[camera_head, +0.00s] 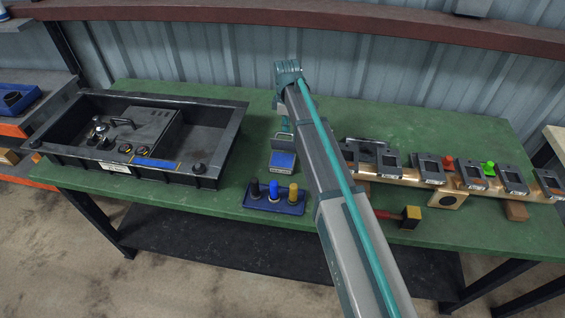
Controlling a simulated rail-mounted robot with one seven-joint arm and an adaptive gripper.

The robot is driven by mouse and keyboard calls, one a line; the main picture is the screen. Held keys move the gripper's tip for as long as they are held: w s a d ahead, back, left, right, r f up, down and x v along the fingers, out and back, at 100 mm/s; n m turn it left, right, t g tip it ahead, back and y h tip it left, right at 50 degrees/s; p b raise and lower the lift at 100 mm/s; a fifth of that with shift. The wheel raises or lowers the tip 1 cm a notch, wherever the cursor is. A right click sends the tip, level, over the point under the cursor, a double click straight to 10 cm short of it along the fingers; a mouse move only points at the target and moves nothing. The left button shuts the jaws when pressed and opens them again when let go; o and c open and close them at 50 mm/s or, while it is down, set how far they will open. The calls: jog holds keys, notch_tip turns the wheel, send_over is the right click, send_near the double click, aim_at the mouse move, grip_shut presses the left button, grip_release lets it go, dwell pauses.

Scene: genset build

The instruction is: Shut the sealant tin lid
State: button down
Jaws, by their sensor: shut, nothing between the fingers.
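A small grey box with a blue panel (283,159) stands on the green table left of my arm; it looks like the sealant tin. A pale raised edge shows at its back, which may be its lid, but the view is too small to tell how far open it is. My gripper (286,126) is shut and empty, pointing down just above and behind the box. I cannot tell whether it touches the box. My arm partly hides the area to the right.
A large black tray (58,163) with parts fills the table's left. A blue holder (268,205) with black, blue and yellow pieces stands in front of the box.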

aim_at(284, 142)
jog(key=shift+s, duration=0.15)
jog(key=shift+s+a+r+p, duration=0.1)
jog(key=shift+s+r+p, duration=0.2)
jog(key=shift+s, duration=0.4)
jog(key=shift+s, duration=0.85)
jog(key=shift+s+a, duration=0.1)
jog(key=shift+s, duration=0.8)
